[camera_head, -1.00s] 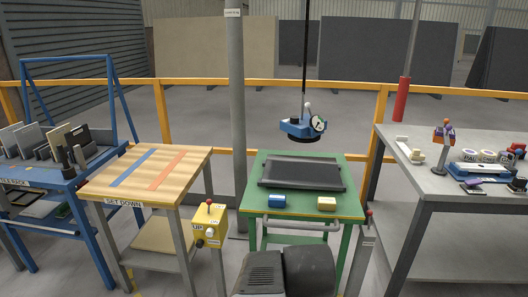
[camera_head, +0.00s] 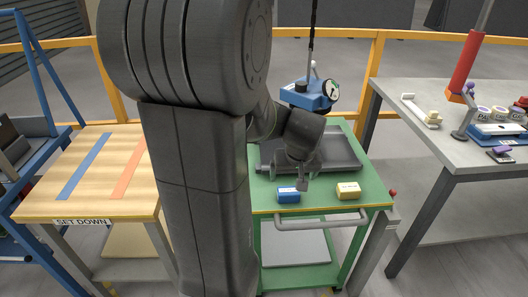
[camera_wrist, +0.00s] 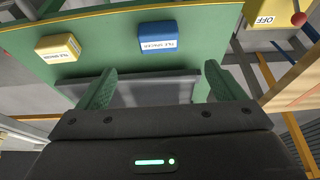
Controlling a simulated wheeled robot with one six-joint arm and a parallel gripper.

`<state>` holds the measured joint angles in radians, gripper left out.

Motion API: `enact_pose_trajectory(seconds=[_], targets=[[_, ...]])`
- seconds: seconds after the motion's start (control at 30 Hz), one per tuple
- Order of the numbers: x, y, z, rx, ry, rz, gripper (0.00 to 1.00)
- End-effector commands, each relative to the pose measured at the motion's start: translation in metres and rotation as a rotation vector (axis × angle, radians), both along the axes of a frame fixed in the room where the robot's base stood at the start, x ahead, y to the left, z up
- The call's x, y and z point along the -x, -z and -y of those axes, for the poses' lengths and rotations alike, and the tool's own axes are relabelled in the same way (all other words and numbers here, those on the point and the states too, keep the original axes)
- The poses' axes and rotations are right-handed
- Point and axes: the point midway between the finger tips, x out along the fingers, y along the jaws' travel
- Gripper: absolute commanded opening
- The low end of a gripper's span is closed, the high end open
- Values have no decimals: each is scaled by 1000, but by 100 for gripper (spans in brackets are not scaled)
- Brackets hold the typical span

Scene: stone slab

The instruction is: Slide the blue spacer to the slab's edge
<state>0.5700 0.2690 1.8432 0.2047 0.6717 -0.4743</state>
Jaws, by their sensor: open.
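The blue spacer (camera_head: 288,195) lies on the green table near its front edge, in front of the dark slab (camera_head: 340,150). In the wrist view the blue spacer (camera_wrist: 157,31) sits beyond my fingertips, label showing, with bare green between it and the slab's edge. My gripper (camera_wrist: 160,70) has its two green fingers spread wide, with nothing held between them. In the head view my gripper (camera_head: 302,184) hangs beside and just above the blue spacer. My arm hides the left part of the slab there.
A yellow block (camera_head: 348,191) lies to the right of the blue spacer; it also shows in the wrist view (camera_wrist: 60,46). A blue lifting device (camera_head: 308,95) hangs behind the slab. A wooden set-down table (camera_head: 90,180) stands left, a grey bench (camera_head: 470,125) right.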

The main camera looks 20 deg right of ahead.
Motion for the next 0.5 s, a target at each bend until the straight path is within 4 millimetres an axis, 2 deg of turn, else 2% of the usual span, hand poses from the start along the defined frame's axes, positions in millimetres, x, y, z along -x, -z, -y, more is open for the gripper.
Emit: enact_pose_trajectory(seconds=[0.17, 0.5], targets=[[-5, 9, 6, 2, 4, 4, 89], [-25, 61, 9, 0, 2, 1, 89]])
